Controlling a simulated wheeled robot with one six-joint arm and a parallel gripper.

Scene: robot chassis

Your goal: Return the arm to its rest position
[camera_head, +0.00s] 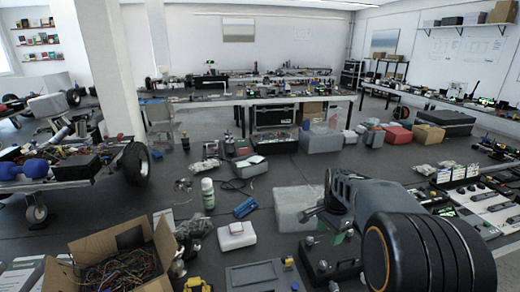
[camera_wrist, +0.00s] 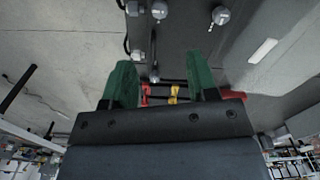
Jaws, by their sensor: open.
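My arm (camera_head: 425,250) reaches in at the lower right of the head view, with a thick dark joint ringed in orange close to the camera. A grey link (camera_head: 360,195) extends from it toward the middle. In the wrist view, the two green fingers of my gripper (camera_wrist: 163,82) stand apart with nothing held between them. Beyond the fingers are a dark panel with several round metal knobs (camera_wrist: 159,10) and small red and yellow parts (camera_wrist: 174,93). I cannot tell how far these are from the fingertips.
An open cardboard box (camera_head: 105,262) of wires sits at the lower left. Benches crowded with items line the back and right. Dark floor shows between them.

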